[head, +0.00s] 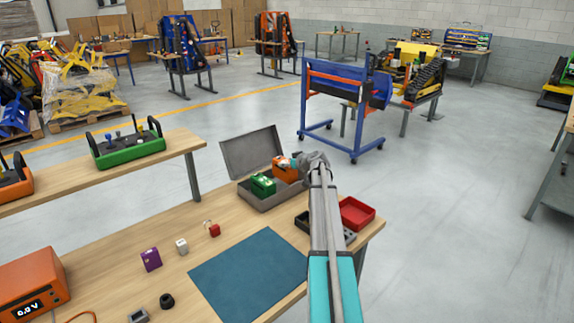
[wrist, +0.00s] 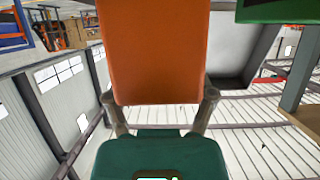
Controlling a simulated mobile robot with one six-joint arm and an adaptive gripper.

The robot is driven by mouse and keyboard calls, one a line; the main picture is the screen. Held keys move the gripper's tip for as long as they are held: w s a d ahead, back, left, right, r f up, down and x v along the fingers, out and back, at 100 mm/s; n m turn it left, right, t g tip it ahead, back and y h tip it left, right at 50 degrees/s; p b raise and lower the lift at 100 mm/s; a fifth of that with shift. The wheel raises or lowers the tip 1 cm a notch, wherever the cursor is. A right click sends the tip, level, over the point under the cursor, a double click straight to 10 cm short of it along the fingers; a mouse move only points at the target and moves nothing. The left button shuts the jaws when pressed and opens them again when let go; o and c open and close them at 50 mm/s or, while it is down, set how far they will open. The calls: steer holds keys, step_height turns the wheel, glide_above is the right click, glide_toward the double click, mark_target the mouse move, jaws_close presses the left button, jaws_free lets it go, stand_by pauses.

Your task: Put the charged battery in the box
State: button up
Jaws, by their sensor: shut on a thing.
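My gripper (head: 297,163) is shut on an orange battery (head: 284,172), at the right part of an open grey box (head: 262,203). In the wrist view the orange battery (wrist: 152,50) fills the upper middle between the two fingers. A green battery (head: 263,186) sits in the left part of the box. The box lid (head: 249,152) stands open at the back. I cannot tell whether the orange battery touches the box floor; its lower part is hidden by the box wall.
A red tray (head: 357,212) and a dark tray partly behind my arm stand right of the box. A blue mat (head: 245,275) lies in front. Small purple (head: 151,259), white (head: 182,246) and red (head: 214,230) parts lie left. An orange meter (head: 30,285) stands far left.

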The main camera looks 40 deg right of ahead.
steer(key=shift+w, duration=0.1)
stand_by(0.3)
steer(key=shift+w+d+f+b, duration=0.2)
steer(key=shift+d+f+b, duration=0.05)
steer(key=shift+f+b, duration=1.7)
steer(key=shift+b, duration=0.05)
steer(key=shift+f, duration=0.1)
steer(key=o, duration=1.3)
steer(key=shift+c, duration=0.2)
steer(key=shift+r, duration=0.2)
steer(key=a+p+v, duration=0.1)
steer(key=p+v, duration=0.3)
steer(key=v, duration=0.8)
steer(key=shift+d+p, duration=0.3)
steer(key=shift+d, duration=0.15)
steer(key=shift+f, duration=0.1)
